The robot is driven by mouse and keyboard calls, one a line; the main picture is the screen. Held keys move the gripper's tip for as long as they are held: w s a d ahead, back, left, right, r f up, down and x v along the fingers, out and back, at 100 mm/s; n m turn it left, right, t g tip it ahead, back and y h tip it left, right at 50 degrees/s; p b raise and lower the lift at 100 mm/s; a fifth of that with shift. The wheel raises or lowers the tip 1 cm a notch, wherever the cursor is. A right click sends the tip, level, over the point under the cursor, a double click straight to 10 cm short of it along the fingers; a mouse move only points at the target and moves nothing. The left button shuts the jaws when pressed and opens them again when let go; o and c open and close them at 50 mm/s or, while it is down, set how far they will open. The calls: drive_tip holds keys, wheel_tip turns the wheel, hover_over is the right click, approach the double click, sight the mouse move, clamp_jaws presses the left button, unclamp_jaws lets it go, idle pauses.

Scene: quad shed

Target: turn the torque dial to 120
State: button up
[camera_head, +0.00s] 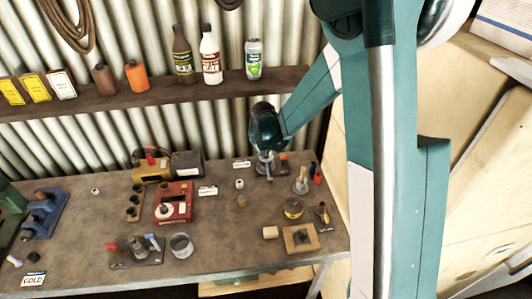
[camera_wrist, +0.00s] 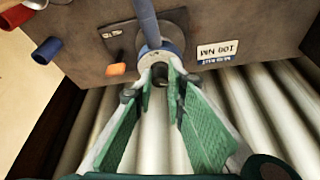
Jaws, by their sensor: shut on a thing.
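A grey, blue-ringed dial (camera_wrist: 160,50) sits in the wrist view on the bench, with a blue-grey rod (camera_wrist: 147,18) reaching away from it. My gripper (camera_wrist: 160,74) is shut on the dial, its green-padded fingers to either side of it. A white card (camera_wrist: 218,52) reading 100 NM lies beside the dial. An orange piece (camera_wrist: 116,69) is on the dial's other side. In the head view my gripper (camera_head: 265,155) points down at the back of the bench, and the rod (camera_head: 264,170) shows below it. The dial's markings are too small to read.
Close by stand red and blue upright pieces (camera_head: 314,172) and a grey cone-shaped holder (camera_head: 301,184). A red box (camera_head: 173,204) and a yellow device (camera_head: 152,172) are to the left. A shelf (camera_head: 150,94) with bottles runs above.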

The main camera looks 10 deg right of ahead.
drive_tip(key=m+h+b, duration=0.1)
drive_tip(key=m+b, duration=0.1)
drive_tip(key=m, duration=0.1)
drive_tip(key=shift+a+f, duration=0.1)
drive_tip(key=shift+a, duration=0.05)
drive_tip(key=shift+w+m+g+h+b, duration=0.1)
drive_tip(key=shift+m+g+h+b, duration=0.3)
drive_tip(key=shift+m, duration=0.45)
drive_tip(key=shift+m+g+h+b, duration=0.1)
drive_tip(key=shift+m+h+b, duration=0.2)
drive_tip(key=shift+m+b, duration=0.45)
drive_tip(key=o, duration=0.9)
drive_tip(key=shift+p, duration=0.35)
